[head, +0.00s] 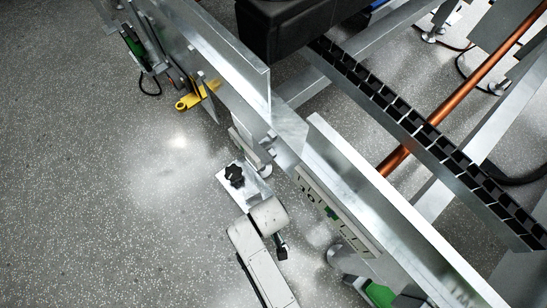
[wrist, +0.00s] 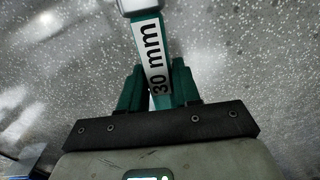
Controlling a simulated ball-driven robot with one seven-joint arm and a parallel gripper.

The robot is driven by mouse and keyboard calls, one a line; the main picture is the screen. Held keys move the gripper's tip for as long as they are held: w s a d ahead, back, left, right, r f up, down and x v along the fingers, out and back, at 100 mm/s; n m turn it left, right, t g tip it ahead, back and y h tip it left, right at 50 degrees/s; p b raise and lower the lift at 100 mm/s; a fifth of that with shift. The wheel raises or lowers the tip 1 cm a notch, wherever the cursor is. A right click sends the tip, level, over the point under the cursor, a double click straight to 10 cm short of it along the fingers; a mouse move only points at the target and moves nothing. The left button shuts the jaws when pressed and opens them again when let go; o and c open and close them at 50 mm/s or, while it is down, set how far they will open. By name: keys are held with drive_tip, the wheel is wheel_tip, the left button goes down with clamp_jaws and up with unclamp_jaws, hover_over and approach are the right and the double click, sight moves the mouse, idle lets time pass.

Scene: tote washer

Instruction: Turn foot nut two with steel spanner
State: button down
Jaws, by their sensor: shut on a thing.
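In the wrist view, my gripper (wrist: 158,75) is shut on the spanner (wrist: 152,40), with one green finger on each side of its handle. The spanner has a green handle with a white label reading "30 mm". Its grey metal end is at the top edge and is cut off by the frame. The spanner points away from my gripper over speckled floor. In the head view, I cannot make out my gripper or the spanner; only my arm shows at the bottom middle. Foot nut two cannot be picked out in either view.
A metal frame beam (head: 390,215) runs diagonally in the head view. A bracket with a black knob (head: 234,175) is close to my arm. A yellow part (head: 197,95), a black cable chain (head: 420,130) and a copper pipe (head: 460,95) also show. Floor (head: 80,200) is clear at left.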

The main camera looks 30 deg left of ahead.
drive_tip(key=shift+d+r+p, duration=0.1)
drive_tip(key=shift+p, duration=0.3)
drive_tip(key=shift+s+f+b, duration=0.1)
drive_tip(key=shift+f+b, duration=1.1)
drive_tip(key=shift+f, duration=0.8)
drive_tip(key=shift+f+b, duration=0.3)
drive_tip(key=shift+f, duration=0.2)
drive_tip(key=shift+f, duration=0.45)
drive_tip(key=shift+f+b, duration=0.75)
drive_tip(key=shift+f, duration=0.05)
